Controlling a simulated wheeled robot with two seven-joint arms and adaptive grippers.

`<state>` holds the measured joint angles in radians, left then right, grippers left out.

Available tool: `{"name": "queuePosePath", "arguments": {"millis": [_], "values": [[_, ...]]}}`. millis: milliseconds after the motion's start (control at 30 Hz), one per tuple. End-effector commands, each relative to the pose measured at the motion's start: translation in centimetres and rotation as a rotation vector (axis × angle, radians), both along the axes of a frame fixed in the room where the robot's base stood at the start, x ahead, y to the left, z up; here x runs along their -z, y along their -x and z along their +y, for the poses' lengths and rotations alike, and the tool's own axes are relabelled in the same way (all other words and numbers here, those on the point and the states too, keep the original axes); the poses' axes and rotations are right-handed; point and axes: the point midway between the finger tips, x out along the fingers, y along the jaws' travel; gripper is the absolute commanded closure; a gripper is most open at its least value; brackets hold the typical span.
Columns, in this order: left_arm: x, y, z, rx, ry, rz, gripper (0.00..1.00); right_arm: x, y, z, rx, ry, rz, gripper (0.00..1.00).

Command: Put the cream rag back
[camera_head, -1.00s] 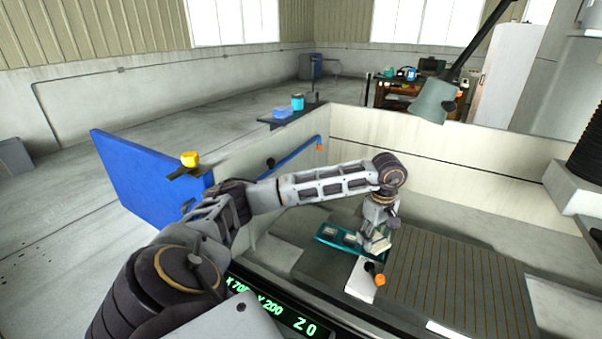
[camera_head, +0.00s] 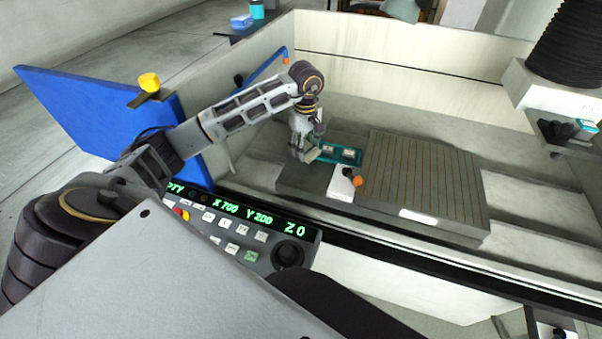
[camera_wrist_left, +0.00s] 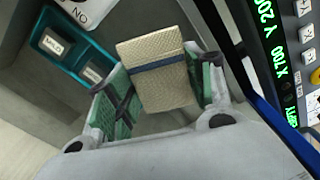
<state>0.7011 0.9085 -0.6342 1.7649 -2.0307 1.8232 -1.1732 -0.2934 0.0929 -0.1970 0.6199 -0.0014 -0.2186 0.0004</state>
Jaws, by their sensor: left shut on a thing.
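The cream rag (camera_wrist_left: 158,75) is a folded, woven beige pad with a dark blue stripe. In the left wrist view it sits between the green finger pads of my left gripper (camera_wrist_left: 155,88), which is shut on it. In the head view my left gripper (camera_head: 306,152) is low inside the machine tank, at the left end of a teal tray (camera_head: 337,151). The rag shows there only as a small pale patch. The teal tray (camera_wrist_left: 73,44) has labelled compartments and lies beside the rag in the wrist view. My right gripper is not in view.
The control panel (camera_head: 240,225) and tank front edge are nearer. A blue door panel (camera_head: 85,110) stands left.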

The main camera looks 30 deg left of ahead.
Motion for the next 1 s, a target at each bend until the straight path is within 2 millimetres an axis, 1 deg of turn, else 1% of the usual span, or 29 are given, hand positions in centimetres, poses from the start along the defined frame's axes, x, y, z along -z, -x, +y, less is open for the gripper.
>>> {"name": "queuePosePath", "arguments": {"millis": [167, 267, 367, 600, 733, 833, 1000], "values": [[0.1, 0.0, 0.0, 0.000, 0.000, 0.001, 0.69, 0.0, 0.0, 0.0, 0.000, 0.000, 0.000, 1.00], [0.6, 0.0, 0.0, 0.000, 0.000, 0.002, 0.69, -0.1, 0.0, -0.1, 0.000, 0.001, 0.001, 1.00], [1.6, 0.1, -0.1, 0.000, 0.001, 0.004, 0.69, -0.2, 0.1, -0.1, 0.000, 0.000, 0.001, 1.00], [4.7, 0.1, 0.0, 0.000, 0.001, 0.003, 0.69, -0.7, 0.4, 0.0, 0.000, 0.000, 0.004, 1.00], [5.9, 0.1, -0.1, 0.000, 0.001, 0.002, 0.69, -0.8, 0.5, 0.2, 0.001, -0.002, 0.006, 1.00], [6.2, 0.0, 0.0, -0.001, 0.000, 0.000, 0.69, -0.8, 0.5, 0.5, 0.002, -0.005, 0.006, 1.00], [6.3, 0.0, 0.0, 0.000, 0.000, 0.000, 0.69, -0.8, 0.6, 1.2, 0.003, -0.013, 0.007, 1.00]]}}
